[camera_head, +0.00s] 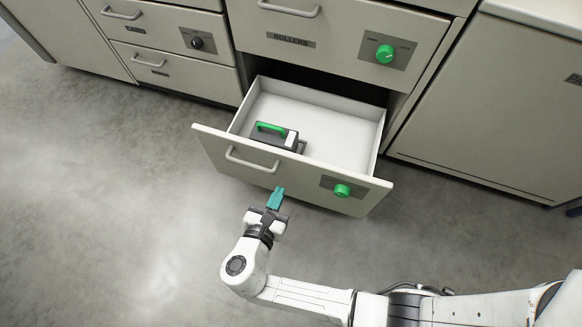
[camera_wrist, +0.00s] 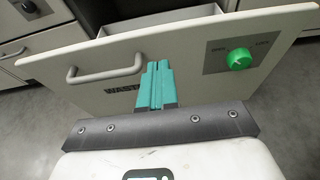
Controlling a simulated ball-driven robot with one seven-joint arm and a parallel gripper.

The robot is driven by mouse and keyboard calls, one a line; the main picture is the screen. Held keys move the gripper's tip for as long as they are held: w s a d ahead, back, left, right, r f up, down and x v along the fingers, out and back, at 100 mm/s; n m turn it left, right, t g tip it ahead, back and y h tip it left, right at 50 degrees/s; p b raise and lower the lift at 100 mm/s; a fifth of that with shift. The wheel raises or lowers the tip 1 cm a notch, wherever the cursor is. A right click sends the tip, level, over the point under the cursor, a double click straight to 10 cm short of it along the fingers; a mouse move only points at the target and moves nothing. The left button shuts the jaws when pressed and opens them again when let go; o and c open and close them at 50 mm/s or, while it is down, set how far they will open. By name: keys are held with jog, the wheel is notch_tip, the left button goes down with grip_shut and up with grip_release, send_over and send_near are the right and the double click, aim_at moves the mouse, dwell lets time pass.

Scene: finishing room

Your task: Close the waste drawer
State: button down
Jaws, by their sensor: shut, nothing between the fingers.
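The waste drawer (camera_head: 218,147) is the bottom drawer of the middle cabinet and stands pulled out. Its front has a grey bar handle at left and a green knob (camera_head: 342,190) at right. In the wrist view the drawer front (camera_wrist: 198,57) bears a partly hidden "WASTE" label, with the handle (camera_wrist: 105,72) left of my fingers. My gripper (camera_head: 276,192) is shut and empty, its teal fingers pointing at the drawer front between handle and knob. The fingertips (camera_wrist: 157,68) overlap the front in the wrist view; I cannot tell whether they touch it.
A dark box with a green handle (camera_head: 271,129) lies inside the drawer at left. The closed "ROLLERS" drawer (camera_head: 340,45) is above. Closed drawers (camera_head: 165,45) are at left and a closed cabinet (camera_head: 490,110) at right. The concrete floor (camera_head: 110,210) at left is clear.

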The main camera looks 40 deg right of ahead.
aim_at(293, 159)
jog(key=x, duration=0.3)
jog(key=b+x, duration=0.1)
jog(key=x, duration=0.1)
jog(key=b+x, duration=0.1)
jog(key=x, duration=0.2)
jog(key=shift+w+d+r, duration=0.25)
jog(key=shift+d, duration=0.05)
jog(key=shift+w+d+r, duration=0.1)
jog(key=shift+w+d, duration=0.2)
jog(key=shift+w+d, duration=0.15)
jog(key=shift+d, duration=0.05)
jog(key=w+d+b, duration=0.1)
jog(key=w+d, duration=0.7)
jog(key=d, duration=0.3)
jog(key=w+d+b, duration=0.2)
jog(key=w+d, duration=0.6)
jog(key=d, duration=0.4)
jog(key=shift+w+b, duration=0.3)
jog(key=shift+w, duration=0.05)
